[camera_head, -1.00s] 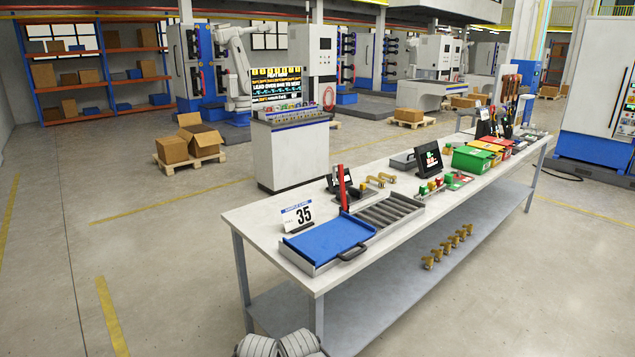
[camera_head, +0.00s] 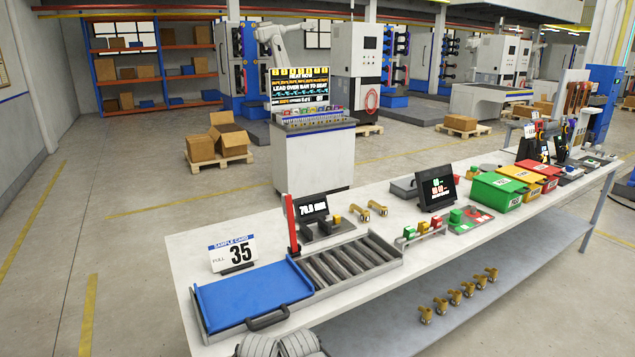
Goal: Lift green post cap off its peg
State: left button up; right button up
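A small grey fixture (camera_head: 421,237) stands near the front edge of the bench with a row of small caps on it. The pieces are too small to tell which green one is the post cap, and no peg beneath is clear. Neither of my grippers is in view.
Screens (camera_head: 437,193), brass pieces and green (camera_head: 495,192), red and yellow bins stand further right.

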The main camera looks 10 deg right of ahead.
aim_at(455, 216)
jog(key=i+l+u, duration=0.1)
jog(key=l, duration=0.55)
jog(key=i+l+u, duration=0.1)
jog(key=l, duration=0.55)
jog(key=i+l+u, duration=0.1)
jog(key=l, duration=0.55)
jog(key=i+l+u, duration=0.15)
jog(key=l, duration=0.55)
jog(key=i+l, duration=0.1)
jog(key=l, duration=0.6)
jog(key=i+l+u, duration=0.15)
jog(key=l, duration=1.2)
jog(key=i+u, duration=0.05)
